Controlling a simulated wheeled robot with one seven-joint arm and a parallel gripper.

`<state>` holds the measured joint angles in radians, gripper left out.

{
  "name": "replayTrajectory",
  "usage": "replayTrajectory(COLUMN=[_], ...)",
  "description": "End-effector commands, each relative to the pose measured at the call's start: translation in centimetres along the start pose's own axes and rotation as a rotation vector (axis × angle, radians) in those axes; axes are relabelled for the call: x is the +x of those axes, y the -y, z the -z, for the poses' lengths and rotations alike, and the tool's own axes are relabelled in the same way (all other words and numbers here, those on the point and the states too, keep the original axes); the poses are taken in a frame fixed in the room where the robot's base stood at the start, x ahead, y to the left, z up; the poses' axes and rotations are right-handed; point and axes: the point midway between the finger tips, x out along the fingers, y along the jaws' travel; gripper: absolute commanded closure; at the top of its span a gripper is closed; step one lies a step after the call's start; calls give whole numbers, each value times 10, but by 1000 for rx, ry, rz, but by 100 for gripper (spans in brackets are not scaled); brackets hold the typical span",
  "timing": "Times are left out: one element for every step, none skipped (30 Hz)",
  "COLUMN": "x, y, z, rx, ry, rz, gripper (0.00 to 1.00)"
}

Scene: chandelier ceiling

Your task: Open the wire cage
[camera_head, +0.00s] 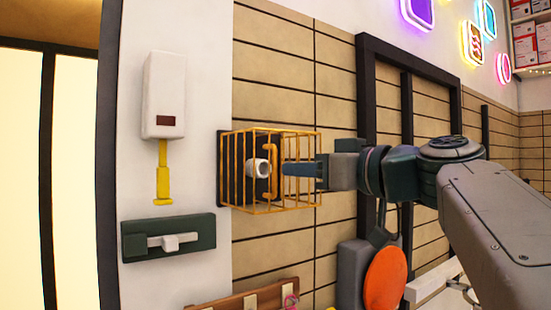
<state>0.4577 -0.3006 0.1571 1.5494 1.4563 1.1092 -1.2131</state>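The wire cage (233,195) is a box of orange-yellow wires fixed to the tiled wall, near the middle of the head view. It looks closed. A white round knob (257,168) and a dark plate show through the wires. A vertical orange handle (272,174) shows just right of the knob. My gripper (286,170) reaches in from the right, with its blue-grey fingers pointing left and overlapping the cage's right part in the picture. I see the fingers side-on, so their opening is hidden, and I cannot tell whether they touch the wires.
Left of the cage are a white box with a yellow pull (163,97) and a dark green plate with a white slider (168,238). A grey device with an orange disc (385,279) sits below my arm. A wooden hook rail (235,301) is at the bottom.

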Motion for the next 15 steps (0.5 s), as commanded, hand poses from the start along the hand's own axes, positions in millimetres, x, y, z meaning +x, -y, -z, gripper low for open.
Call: replayTrajectory(x=[10, 16, 23, 28, 32, 38, 41, 44, 48, 50, 52, 54, 55, 55, 56], y=[-1, -1, -1, -1, -1, -1, -1, -1, -1, -1, -1, -1, -1, -1, -1], z=[4, 3, 3, 3, 2, 2, 2, 2, 2, 1, 1, 0, 0, 0, 0], rx=[4, 4, 3, 3, 4, 3, 2, 1, 2, 2, 2, 2, 2, 2, 2], ry=[1, 2, 2, 2, 2, 2, 2, 2, 1, 1, 1, 1, 1, 1, 1], rz=[1, 1, 0, 0, -1, -1, 0, -1, -1, -1, 0, 0, -1, -1, -2], gripper=[70, 70, 70, 70, 70, 70, 70, 70, 70, 70, 70, 70, 70, 70, 70])
